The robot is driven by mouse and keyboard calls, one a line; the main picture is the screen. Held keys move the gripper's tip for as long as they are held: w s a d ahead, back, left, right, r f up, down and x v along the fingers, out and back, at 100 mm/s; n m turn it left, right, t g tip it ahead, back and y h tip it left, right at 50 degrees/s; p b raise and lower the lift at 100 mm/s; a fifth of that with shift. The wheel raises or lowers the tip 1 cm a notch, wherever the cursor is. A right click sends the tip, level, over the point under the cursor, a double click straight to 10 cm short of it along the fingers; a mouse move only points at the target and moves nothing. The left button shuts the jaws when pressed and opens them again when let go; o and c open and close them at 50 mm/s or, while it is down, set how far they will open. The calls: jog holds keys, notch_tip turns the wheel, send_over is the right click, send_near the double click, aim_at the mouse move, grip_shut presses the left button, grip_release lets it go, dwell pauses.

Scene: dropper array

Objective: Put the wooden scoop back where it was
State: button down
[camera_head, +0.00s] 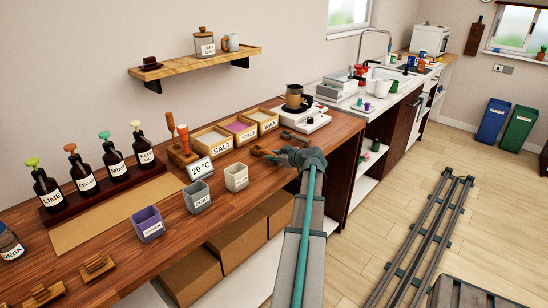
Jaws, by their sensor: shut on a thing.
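My gripper (280,157) reaches over the wooden counter from the right, low in front of the wax tray. It is shut on a small brown wooden piece, which looks like the wooden scoop (261,151), sticking out to the left of the fingers. The rest of the scoop is hidden by the fingers. I cannot tell whether it touches the counter. A wooden holder (184,157) stands to the left, beside the salt tray, with a brown-handled tool (170,124) and a red-handled tool (183,133) upright in it.
Trays labelled salt (222,146), petals (247,137) and wax (270,125) stand behind my gripper. A "20 °C" display (200,168) and small cups (236,177) stand to the left and front. Several dropper bottles (87,172) line the far left.

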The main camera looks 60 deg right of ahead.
jog(key=shift+f, duration=0.25)
jog(key=c, duration=0.9)
grip_release()
jog(key=shift+s, duration=0.1)
